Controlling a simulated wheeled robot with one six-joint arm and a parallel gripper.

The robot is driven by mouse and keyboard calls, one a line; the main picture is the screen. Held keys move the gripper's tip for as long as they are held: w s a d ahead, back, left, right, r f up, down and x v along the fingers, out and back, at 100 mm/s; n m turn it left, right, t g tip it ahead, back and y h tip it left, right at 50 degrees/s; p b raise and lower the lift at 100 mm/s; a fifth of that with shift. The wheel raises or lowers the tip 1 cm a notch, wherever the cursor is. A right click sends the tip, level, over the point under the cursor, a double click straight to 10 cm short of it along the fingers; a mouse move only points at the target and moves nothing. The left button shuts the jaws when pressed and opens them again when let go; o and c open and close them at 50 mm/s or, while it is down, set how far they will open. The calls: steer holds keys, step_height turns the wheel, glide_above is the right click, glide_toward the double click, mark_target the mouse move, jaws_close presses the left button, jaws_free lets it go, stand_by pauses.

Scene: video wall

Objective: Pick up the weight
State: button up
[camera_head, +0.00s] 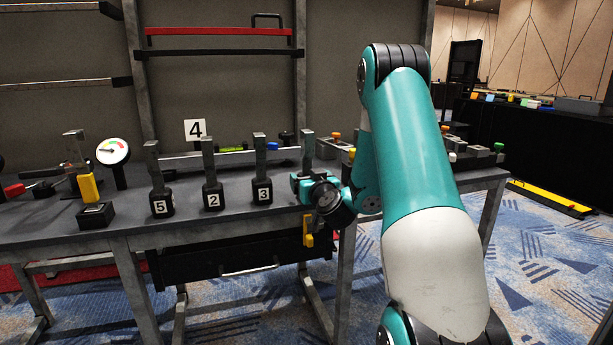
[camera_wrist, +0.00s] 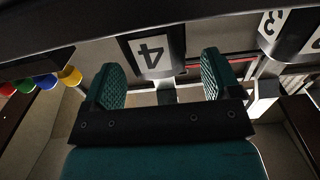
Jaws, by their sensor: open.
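Several black weights with grey upright posts stand in a row along the front of the grey workbench (camera_head: 240,212). They include the weights labelled 5 (camera_head: 161,202), 2 (camera_head: 213,196) and 3 (camera_head: 262,190). At the right end, a further post (camera_head: 308,152) rises behind my gripper (camera_head: 300,186), which hides its base. In the wrist view, the black weight labelled 4 (camera_wrist: 174,38) appears upside down between the spread pads of my gripper (camera_wrist: 162,75). The weight labelled 3 (camera_wrist: 292,35) is at the upper right there. My gripper is open; contact with the weight cannot be told.
A white card reading 4 (camera_head: 195,130) stands behind the row. A round gauge (camera_head: 113,151) and a yellow-handled clamp (camera_head: 88,188) are at left. Coloured knobs (camera_head: 446,143) sit at the bench's right. A yellow bar (camera_head: 550,195) lies on the floor.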

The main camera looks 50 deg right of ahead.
steer(key=shift+w+d+r+p, duration=0.25)
steer(key=shift+w+p, duration=0.15)
steer(key=shift+p, duration=0.15)
steer(key=shift+w+d+r+p, duration=0.25)
steer(key=shift+w+p, duration=0.15)
steer(key=shift+p, duration=0.1)
steer(key=shift+w+d+f+p, duration=0.25)
steer(key=shift+w+f+p, duration=0.1)
steer(key=shift+w+f, duration=0.05)
jaws_close()
steer(key=shift+r, duration=0.1)
